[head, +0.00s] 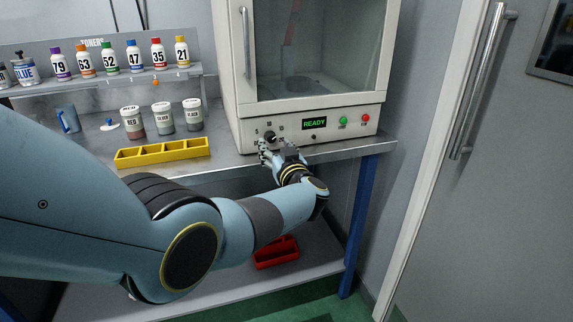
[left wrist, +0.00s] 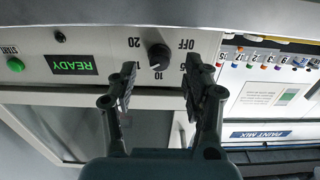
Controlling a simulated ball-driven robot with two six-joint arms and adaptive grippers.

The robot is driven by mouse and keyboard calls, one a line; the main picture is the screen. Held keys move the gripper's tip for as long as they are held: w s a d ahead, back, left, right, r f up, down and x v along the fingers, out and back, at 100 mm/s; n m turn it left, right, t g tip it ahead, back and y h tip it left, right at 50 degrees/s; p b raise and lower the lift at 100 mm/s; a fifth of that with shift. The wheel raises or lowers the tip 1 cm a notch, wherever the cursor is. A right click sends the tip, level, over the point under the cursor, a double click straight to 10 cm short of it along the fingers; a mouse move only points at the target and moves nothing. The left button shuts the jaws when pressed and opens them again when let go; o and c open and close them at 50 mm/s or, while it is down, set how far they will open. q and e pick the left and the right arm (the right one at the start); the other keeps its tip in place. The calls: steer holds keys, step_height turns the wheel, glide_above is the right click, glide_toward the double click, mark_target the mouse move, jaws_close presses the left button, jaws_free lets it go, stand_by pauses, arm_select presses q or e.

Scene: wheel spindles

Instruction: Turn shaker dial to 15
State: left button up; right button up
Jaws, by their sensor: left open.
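The shaker (head: 310,60) is a white cabinet with a glass door at the back of the bench. Its black dial (left wrist: 159,54) sits on the front panel, among the printed marks OFF, 10 and 20. The marks beside my fingers are partly hidden. I cannot tell for certain where the dial's pointer is set. My left gripper (head: 277,150) is at the panel, just below the dial (head: 270,136). In the left wrist view its two fingers (left wrist: 161,82) are open, one on each side of the dial's line; contact is not visible. My right gripper is not in view.
The green READY display (head: 314,123), a green button (head: 343,121) and a red button (head: 365,118) are right of the dial. A yellow tray (head: 162,152), several jars and a toner rack (head: 105,75) stand left. A red bin (head: 276,252) sits on the lower shelf.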

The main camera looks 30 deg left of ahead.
arm_select(q)
steer(key=v, duration=0.9)
steer(key=shift+f, duration=0.15)
